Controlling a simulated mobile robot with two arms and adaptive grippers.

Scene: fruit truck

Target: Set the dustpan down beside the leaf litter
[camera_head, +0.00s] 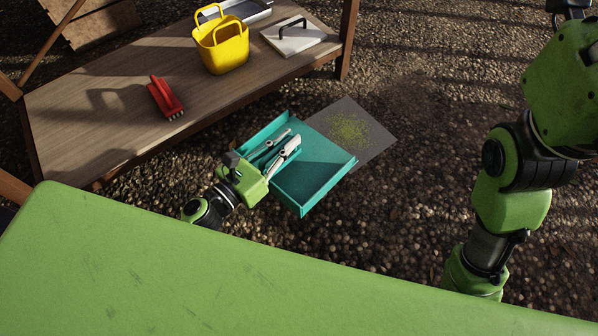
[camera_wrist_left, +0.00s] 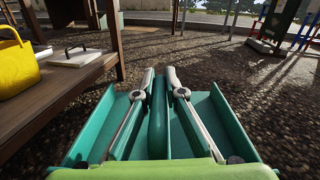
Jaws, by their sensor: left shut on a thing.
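The teal dustpan (camera_head: 318,182) lies in front of my left arm, with its wide open side toward the right in the head view. My left gripper (camera_head: 283,146) is shut on its raised middle handle; the wrist view shows the two fingers on either side of that green handle (camera_wrist_left: 158,125). The leaf litter (camera_head: 348,128) is a scatter of yellow-green bits on a grey square patch (camera_head: 378,143). The dustpan's far edge overlaps the patch's near-left side in the head view. I cannot tell whether the pan touches the ground.
A wooden bench (camera_head: 120,100) stands at the left with a red brush-like object (camera_head: 165,98), a yellow basket (camera_head: 222,52) and a white board with a black handle (camera_head: 293,37). My right arm stands at the right. The gravel beyond the patch is clear.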

